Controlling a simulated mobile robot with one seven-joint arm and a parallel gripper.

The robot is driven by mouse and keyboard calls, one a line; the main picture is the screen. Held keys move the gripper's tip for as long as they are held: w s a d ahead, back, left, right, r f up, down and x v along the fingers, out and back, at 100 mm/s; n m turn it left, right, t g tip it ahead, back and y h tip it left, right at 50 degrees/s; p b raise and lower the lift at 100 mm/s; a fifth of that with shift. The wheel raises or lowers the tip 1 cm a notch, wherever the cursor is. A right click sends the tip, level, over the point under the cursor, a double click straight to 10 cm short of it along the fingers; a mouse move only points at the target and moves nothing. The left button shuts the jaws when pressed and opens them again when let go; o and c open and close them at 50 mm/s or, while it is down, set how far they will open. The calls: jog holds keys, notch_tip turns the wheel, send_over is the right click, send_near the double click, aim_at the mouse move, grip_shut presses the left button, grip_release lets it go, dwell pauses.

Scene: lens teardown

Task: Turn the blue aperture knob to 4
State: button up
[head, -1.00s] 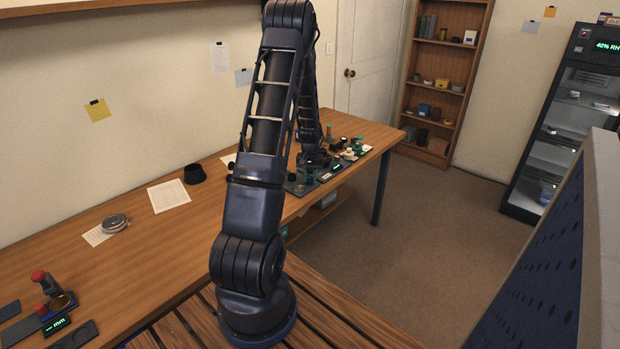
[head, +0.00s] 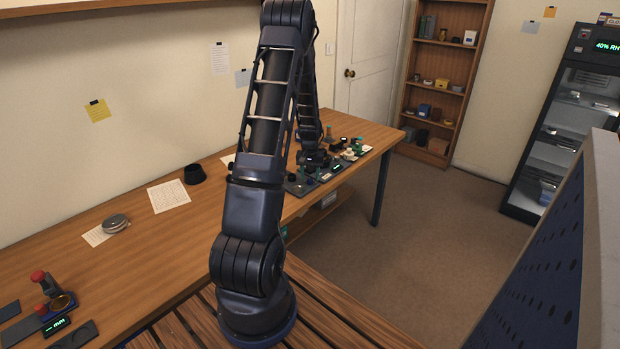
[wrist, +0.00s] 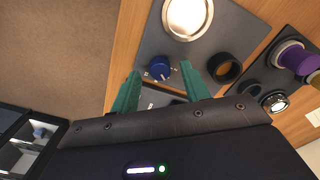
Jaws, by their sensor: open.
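The blue aperture knob (wrist: 159,67) stands on a dark grey plate (wrist: 212,42) in the wrist view. Small pale marks lie around its base; I cannot read which one it points to. My gripper (wrist: 158,79) is open, with one green finger on each side below the knob in the picture. The knob shows in the gap just beyond the fingertips, and I see no finger touching it. In the head view my gripper is at the far end of the bench among small parts, mostly hidden by my arm, and I cannot make out the knob there.
On the plate beside the knob are a bright silver-rimmed lens (wrist: 187,16) and a black ring (wrist: 224,68). A purple cylinder (wrist: 299,59) stands at the right. The wooden bench (head: 130,235) has clear room at its middle left, near a black cup (head: 194,174).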

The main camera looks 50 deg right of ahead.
aim_at(310, 179)
notch_tip(310, 179, up, 10)
jog(key=shift+f, duration=0.2)
jog(key=shift+a, duration=0.1)
dwell(0.6)
jog(key=w+a+r+n+t, duration=0.1)
jog(key=w+a+r+n, duration=0.15)
jog(key=a+r, duration=0.55)
jog(key=w+a+r+n+h, duration=0.1)
jog(key=w+a+r, duration=0.3)
jog(key=a, duration=0.7)
jog(key=w+a+r+n+t, duration=0.1)
jog(key=w+a+r, duration=0.1)
jog(key=a+r, duration=0.65)
jog(key=s+a+r+n+t, duration=0.1)
jog(key=s+a+r+n, duration=0.15)
jog(key=a, duration=0.55)
jog(key=s+a+r+n, duration=0.1)
jog(key=s+a+r, duration=0.15)
jog(key=a, duration=0.55)
jog(key=s+a+r+n+t+y, duration=0.1)
jog(key=s+a+n, duration=0.2)
jog(key=s+a, duration=0.7)
jog(key=shift+s+a+t, duration=0.3)
jog(key=shift+a, duration=0.5)
